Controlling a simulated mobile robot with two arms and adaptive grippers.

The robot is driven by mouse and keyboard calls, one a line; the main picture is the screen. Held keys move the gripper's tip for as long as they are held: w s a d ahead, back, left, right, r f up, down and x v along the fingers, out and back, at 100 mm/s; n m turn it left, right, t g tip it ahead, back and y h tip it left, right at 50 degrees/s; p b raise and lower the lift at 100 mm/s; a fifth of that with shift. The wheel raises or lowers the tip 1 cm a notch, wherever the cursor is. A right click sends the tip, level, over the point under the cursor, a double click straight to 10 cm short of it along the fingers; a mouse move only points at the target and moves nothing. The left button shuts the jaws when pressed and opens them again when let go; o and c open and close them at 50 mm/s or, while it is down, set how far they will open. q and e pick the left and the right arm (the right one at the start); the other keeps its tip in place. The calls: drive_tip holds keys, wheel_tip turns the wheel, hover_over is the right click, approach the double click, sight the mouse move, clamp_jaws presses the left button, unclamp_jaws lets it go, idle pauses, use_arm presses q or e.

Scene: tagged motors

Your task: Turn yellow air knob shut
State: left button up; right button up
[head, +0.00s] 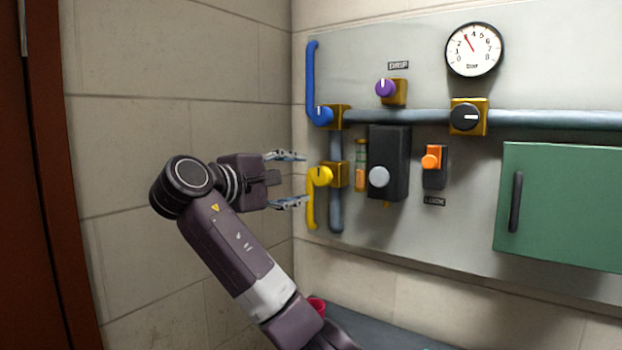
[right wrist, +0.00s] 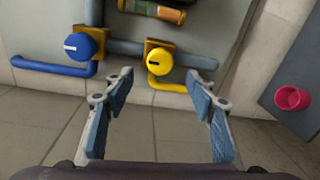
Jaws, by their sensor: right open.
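The yellow air knob (head: 321,176) is a round yellow knob on a brass block, with a yellow lever hanging down from it along the panel. In the right wrist view the yellow knob (right wrist: 159,62) shows a dark mark on its face, and its lever runs to the right. My right gripper (head: 297,179) is open and empty, to the left of the knob and apart from it. In the wrist view its two fingers (right wrist: 164,84) spread on either side below the knob. My left gripper is not in view.
A blue knob (head: 324,115) with an upward lever is above the yellow one. A black box (head: 388,150), an orange switch (head: 431,161), a purple knob (head: 385,88), a gauge (head: 473,50) and a green door (head: 560,200) share the panel. A red cup (right wrist: 292,98) stands below.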

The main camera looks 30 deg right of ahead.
drive_tip(key=v, duration=0.4)
drive_tip(key=shift+s+a, duration=0.1)
drive_tip(key=shift+a, duration=0.05)
